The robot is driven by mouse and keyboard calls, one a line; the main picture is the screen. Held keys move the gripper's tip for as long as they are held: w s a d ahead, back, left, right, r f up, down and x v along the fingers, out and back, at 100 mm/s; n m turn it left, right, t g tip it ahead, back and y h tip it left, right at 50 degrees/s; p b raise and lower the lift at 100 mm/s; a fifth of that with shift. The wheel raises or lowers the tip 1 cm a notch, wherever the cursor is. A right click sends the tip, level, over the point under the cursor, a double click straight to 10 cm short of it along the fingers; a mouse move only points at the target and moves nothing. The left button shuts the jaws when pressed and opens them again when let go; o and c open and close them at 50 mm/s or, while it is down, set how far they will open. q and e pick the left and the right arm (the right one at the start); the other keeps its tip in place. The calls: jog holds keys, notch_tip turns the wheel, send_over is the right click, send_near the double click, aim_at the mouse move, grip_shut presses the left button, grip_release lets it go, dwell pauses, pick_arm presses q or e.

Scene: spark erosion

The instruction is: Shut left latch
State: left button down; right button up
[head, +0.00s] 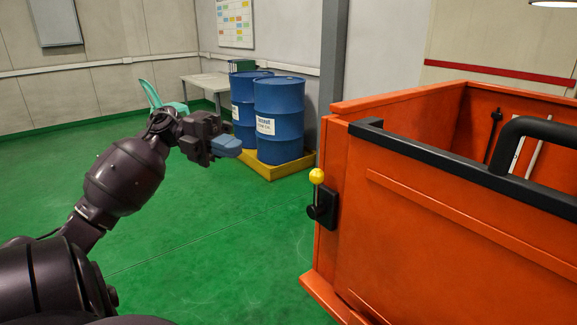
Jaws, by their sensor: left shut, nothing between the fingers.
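The left latch (320,204) is a black lever with a yellow ball knob on a dark plate. It sits at the left end of the orange machine's front panel (440,250). The lever stands roughly upright with the knob on top. My left gripper (228,145) is in the air to the left of the latch and higher in the picture, clear of it. Its blue-grey fingers are shut with nothing between them. My right gripper is not in view.
A black handle bar (375,130) runs along the panel's top edge. Two blue drums (278,120) stand on a yellow pallet (272,170) behind my left gripper. A table (205,82) and a teal chair (150,95) stand farther back.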

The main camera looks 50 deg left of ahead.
aim_at(311, 174)
pick_arm(q)
jog(key=p+x, duration=0.1)
jog(key=x, duration=1.3)
jog(key=shift+w, duration=0.15)
